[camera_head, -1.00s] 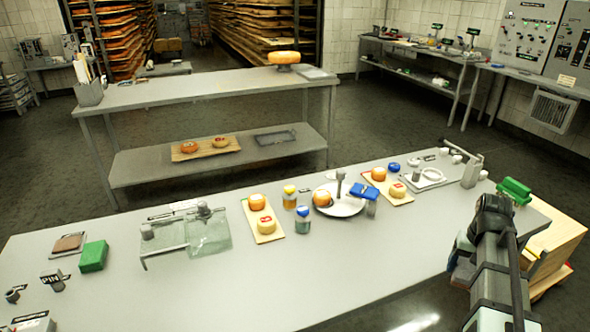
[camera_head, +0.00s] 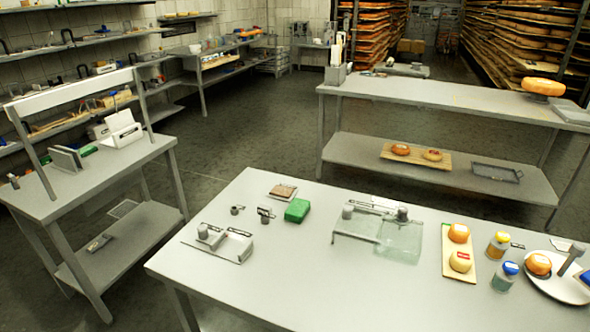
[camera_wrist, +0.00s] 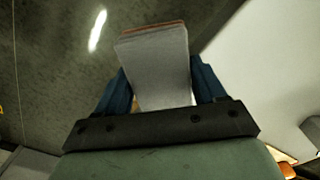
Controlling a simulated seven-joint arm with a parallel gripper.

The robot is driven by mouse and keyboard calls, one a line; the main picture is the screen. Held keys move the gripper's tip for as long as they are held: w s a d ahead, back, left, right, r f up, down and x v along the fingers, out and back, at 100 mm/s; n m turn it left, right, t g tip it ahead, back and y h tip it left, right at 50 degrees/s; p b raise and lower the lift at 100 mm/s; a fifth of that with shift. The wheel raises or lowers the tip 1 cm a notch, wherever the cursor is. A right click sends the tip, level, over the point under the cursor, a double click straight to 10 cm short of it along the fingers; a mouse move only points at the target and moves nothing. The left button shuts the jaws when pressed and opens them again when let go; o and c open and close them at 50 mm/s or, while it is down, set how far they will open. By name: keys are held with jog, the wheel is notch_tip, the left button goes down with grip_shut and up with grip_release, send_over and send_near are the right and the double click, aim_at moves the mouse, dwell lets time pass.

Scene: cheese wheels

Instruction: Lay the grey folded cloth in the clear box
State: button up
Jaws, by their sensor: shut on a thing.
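In the wrist view, my gripper (camera_wrist: 158,82) is shut on a grey folded slab that looks like the grey cloth (camera_wrist: 155,55). The cloth has a thin brownish edge at its far end and sits between the two blue fingers. Dark floor shows behind it, with a pale surface to the right. In the head view, a clear, faintly greenish box (camera_head: 401,246) stands on the near table, right beside a grey frame with round knobs. Its inside is hard to make out. My gripper is not in the current head view.
On the near table (camera_head: 330,285), a green block (camera_head: 297,210) and a brown pad (camera_head: 283,191) lie left of the box. A board with two cheeses (camera_head: 459,261), jars (camera_head: 504,275) and a white plate (camera_head: 545,285) stand to its right.

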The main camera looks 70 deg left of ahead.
jog(key=shift+s+m, duration=0.6)
jog(key=shift+m, duration=0.2)
jog(key=shift+r+m, duration=0.25)
jog(key=shift+m, duration=0.15)
jog(key=w+r+m, duration=0.1)
jog(key=w+r, duration=0.4)
jog(key=r, duration=0.7)
jog(key=n, duration=1.2)
send_over(460, 306)
jog(key=shift+f, duration=6.3)
